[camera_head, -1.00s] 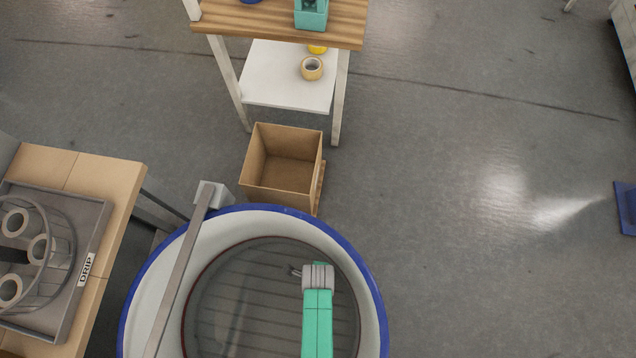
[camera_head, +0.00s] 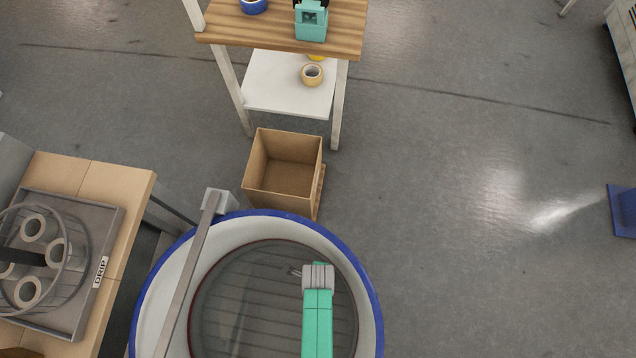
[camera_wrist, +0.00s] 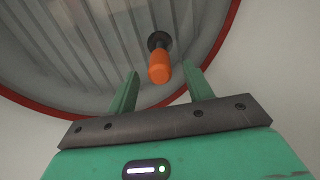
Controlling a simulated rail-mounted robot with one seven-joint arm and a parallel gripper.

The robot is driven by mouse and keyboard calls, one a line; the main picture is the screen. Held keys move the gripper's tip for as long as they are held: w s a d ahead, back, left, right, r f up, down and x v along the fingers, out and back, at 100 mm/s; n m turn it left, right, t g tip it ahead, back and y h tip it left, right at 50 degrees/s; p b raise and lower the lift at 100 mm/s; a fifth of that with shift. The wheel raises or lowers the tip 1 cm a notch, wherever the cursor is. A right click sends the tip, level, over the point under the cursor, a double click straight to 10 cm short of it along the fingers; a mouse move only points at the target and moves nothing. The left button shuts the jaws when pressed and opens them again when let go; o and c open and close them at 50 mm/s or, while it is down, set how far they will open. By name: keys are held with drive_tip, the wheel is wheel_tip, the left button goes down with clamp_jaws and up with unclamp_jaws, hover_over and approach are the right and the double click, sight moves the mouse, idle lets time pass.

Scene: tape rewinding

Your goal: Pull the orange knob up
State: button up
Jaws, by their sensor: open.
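The orange knob (camera_wrist: 158,68) shows in the wrist view, standing out from a dark round base on a ribbed grey disc (camera_wrist: 85,50) with a red rim. My gripper (camera_wrist: 160,82) is open, with one green finger to the left of the knob and one to the right. The knob's near end is at about the level of the fingertips in the picture; neither finger visibly touches it. In the head view, the ribbed disc (camera_head: 235,300) lies inside a round white tub with a blue rim (camera_head: 373,290). My green arm reaches over it and hides the knob there.
A grey bar (camera_head: 190,275) crosses the tub's left side. A wooden table with a DRIP tray (camera_head: 85,310) stands at left. An open cardboard box (camera_head: 283,175) sits behind the tub. A shelf table (camera_head: 340,40) with tape rolls is farther back.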

wheel_tip(320, 180, up, 7)
drive_tip(key=p, duration=0.6)
drive_tip(key=shift+f, duration=0.15)
